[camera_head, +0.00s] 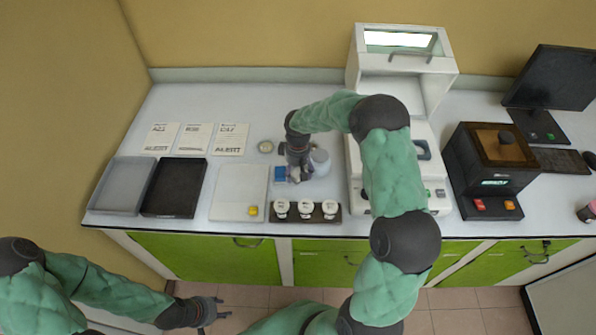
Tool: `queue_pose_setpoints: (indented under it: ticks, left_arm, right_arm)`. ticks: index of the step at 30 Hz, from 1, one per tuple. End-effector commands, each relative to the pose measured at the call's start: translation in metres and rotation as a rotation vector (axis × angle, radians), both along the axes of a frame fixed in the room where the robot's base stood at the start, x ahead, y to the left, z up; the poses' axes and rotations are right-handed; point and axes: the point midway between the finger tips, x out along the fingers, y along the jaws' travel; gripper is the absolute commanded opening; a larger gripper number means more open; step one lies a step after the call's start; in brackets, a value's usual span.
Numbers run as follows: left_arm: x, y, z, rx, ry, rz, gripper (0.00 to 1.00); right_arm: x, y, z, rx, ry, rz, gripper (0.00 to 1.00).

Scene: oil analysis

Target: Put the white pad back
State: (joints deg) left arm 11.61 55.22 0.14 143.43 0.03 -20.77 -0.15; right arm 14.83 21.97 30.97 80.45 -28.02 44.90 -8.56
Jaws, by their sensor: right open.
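A flat white board (238,186) lies on the counter left of centre, with a small yellow block (253,211) at its lower right corner. It is the thing that looks most like a white pad, but I cannot be sure. My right gripper (298,178) points down over the counter, right of the board, beside a small blue block (280,174) and a pale jar (320,162). Its jaws are open, and the wrist partly hides what lies beneath. My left gripper (218,308) is low in front of the cabinet, away from the counter, with its fingers apart and empty.
A black rack (323,218) with white-topped pieces stands in front of my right gripper. A white instrument (438,148) is partly behind my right arm. Grey (122,186) and black (174,188) trays lie left. A black device (490,170) stands right. Printed sheets (194,139) lie behind.

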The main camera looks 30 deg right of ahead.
Motion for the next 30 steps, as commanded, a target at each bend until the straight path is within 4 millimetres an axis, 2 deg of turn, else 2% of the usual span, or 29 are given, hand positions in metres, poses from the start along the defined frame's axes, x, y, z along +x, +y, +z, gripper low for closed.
queue_pose_setpoints:
  ticks: [5,12,18,24,30]
  left_arm:
    - [0.0,0.0,0.005,0.0,0.0,0.0,0.4]
    - [0.0,0.0,0.013,0.0,0.0,0.0,0.4]
    - [0.0,0.0,0.017,0.0,0.0,0.0,0.4]
    - [0.0,0.0,0.019,0.0,0.0,0.0,0.4]
    - [0.0,0.0,0.019,0.0,0.0,0.0,0.4]
  right_arm:
    - [0.001,0.0,0.025,-0.001,-0.004,0.0,0.69]
    - [0.001,0.0,0.074,-0.001,-0.004,0.0,0.69]
    - [0.001,0.0,0.105,0.0,-0.003,0.0,0.69]
    - [0.001,0.0,0.12,-0.001,-0.002,0.0,0.69]
    - [0.0,0.0,0.122,0.0,-0.001,0.0,0.69]
